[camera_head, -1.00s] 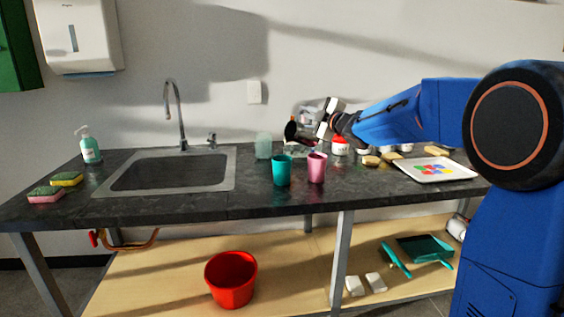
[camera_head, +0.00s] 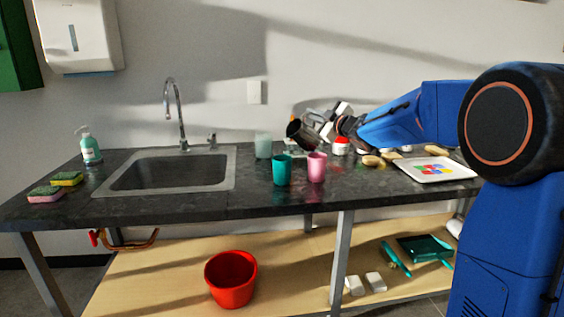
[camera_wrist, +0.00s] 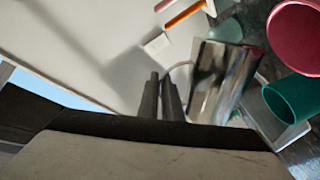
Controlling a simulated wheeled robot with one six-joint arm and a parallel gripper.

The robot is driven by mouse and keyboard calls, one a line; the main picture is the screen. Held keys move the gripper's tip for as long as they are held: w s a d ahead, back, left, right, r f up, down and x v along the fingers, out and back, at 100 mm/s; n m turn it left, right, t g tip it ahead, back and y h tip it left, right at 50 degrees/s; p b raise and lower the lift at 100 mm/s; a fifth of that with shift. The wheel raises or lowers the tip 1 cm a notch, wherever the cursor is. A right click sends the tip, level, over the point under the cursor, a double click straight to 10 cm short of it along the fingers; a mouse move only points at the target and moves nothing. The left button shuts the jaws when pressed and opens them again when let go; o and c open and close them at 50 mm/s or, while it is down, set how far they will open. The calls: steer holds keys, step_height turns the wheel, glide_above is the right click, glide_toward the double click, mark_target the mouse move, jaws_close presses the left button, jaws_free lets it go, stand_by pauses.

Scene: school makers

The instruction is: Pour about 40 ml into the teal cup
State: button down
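The teal cup (camera_head: 282,171) stands upright on the dark counter, left of the pink cup (camera_head: 317,168). In the wrist view the teal cup (camera_wrist: 292,100) is at the right edge, below the pink cup (camera_wrist: 298,38). My gripper (camera_head: 328,124) is above the counter, behind and right of the teal cup. Its fingers (camera_wrist: 163,95) are close together at the handle of a shiny metal pitcher (camera_wrist: 222,82). The pitcher (camera_head: 301,134) is raised and tilted, its dark mouth toward the left. No stream shows. The liquid inside is not visible.
A pale translucent cup (camera_head: 263,146) stands behind and left of the teal cup. A red-and-white jar (camera_head: 341,146), tan rounded pieces (camera_head: 372,160) and a white paint tray (camera_head: 437,169) are to the right. The sink (camera_head: 170,172) is left. Counter in front of the cups is clear.

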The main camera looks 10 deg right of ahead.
steer(key=shift+w+d+m, duration=0.1)
steer(key=shift+d+m, duration=0.2)
steer(key=shift+m, duration=0.7)
steer(key=shift+f, duration=0.1)
steer(key=shift+d+m, duration=0.1)
steer(key=shift+m, duration=0.2)
steer(key=shift+w+d+f+m, duration=0.2)
steer(key=shift+w+d+m, duration=0.1)
steer(key=shift+d+m, duration=0.5)
steer(key=shift+w+f+m, duration=0.1)
steer(key=shift+f+m, duration=0.1)
steer(key=shift+m, duration=0.2)
steer(key=shift+w+d+f+m+b, duration=0.2)
steer(key=shift+d+f+m, duration=0.3)
steer(key=shift+m, duration=0.4)
steer(key=shift+w+d+f+m+b, duration=0.1)
steer(key=shift+w+d+f+m, duration=0.2)
steer(key=shift+f+m, duration=0.5)
steer(key=shift+w+d+f+m+b, duration=0.1)
steer(key=shift+d+f+m, duration=0.35)
steer(key=shift+m, duration=0.55)
